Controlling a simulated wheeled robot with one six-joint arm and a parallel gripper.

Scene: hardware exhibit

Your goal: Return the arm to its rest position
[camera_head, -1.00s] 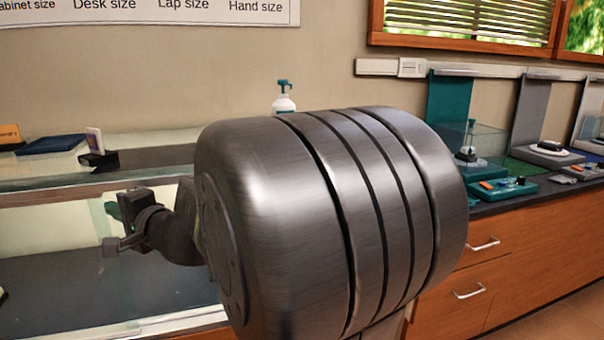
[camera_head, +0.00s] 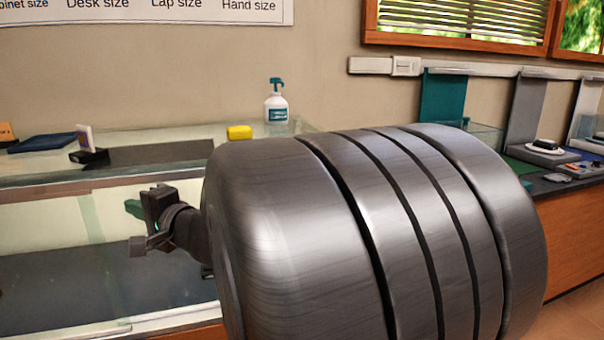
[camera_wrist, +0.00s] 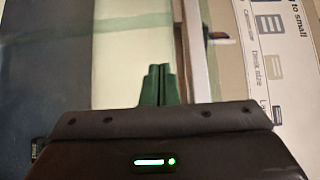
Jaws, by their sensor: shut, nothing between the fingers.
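My gripper's two green fingers (camera_wrist: 159,84) are together and empty in the wrist view. In the head view the gripper's green tip (camera_head: 133,208) shows at the left, before the glass display case, partly hidden by my dark wrist. My large grey arm link fills the middle and right of the head view and hides much of the counter behind it. I cannot tell the exact gap between the gripper and the case.
The glass case (camera_head: 60,181) runs along the left. On its top are a white spray bottle (camera_head: 277,108), a yellow block (camera_head: 239,132), a dark blue item (camera_head: 43,143) and a small card on a black stand (camera_head: 88,152). A counter with exhibits (camera_head: 560,185) stands at the right.

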